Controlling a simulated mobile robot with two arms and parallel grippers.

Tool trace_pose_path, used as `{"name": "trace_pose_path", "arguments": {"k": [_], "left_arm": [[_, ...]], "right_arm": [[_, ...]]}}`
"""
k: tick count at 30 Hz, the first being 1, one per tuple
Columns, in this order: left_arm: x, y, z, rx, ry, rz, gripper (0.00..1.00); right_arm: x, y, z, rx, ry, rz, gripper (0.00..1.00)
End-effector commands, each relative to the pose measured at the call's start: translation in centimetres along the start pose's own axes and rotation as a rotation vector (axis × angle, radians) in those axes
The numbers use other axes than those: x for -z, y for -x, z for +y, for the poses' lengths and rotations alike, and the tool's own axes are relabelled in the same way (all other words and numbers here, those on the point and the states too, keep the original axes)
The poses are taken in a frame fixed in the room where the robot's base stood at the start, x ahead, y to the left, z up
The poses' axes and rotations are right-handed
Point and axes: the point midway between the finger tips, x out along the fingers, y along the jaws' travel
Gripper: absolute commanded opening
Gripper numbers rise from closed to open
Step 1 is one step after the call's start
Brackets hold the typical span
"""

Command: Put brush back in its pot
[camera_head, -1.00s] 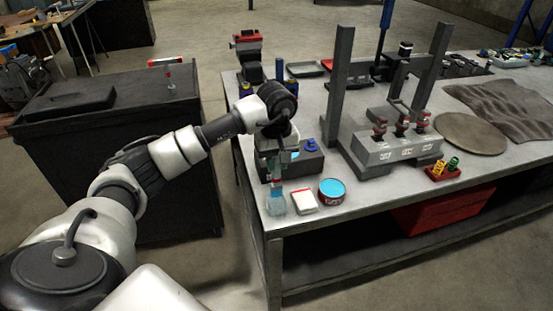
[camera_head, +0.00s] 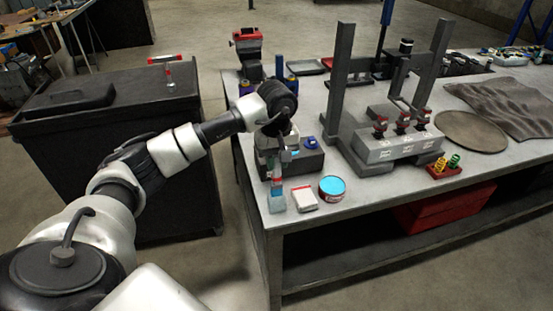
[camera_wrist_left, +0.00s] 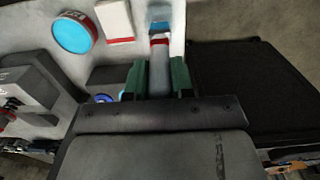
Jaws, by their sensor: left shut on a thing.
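My left gripper (camera_head: 275,170) points down at the near left corner of the grey workbench. It is shut on the brush (camera_wrist_left: 159,68), whose grey handle shows between the green fingers in the left wrist view. The brush's red band (camera_head: 277,183) shows below the fingers in the head view. My right gripper is not in view.
A white and red box (camera_head: 304,199) and a tin with a blue top (camera_head: 332,189) stand to the right of the pot. A dark block (camera_head: 302,160) is behind them. A dark cabinet (camera_head: 160,215) stands left of the bench, across a gap.

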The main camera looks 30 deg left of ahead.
Motion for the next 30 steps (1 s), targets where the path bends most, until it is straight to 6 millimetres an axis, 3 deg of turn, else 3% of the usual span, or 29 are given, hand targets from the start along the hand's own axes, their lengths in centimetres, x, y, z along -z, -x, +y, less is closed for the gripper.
{"name": "trace_pose_path", "arguments": {"k": [30], "left_arm": [[0.0, -4.3, 0.0, -0.001, 0.001, 0.0, 0.0]], "right_arm": [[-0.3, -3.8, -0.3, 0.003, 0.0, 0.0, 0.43]]}}
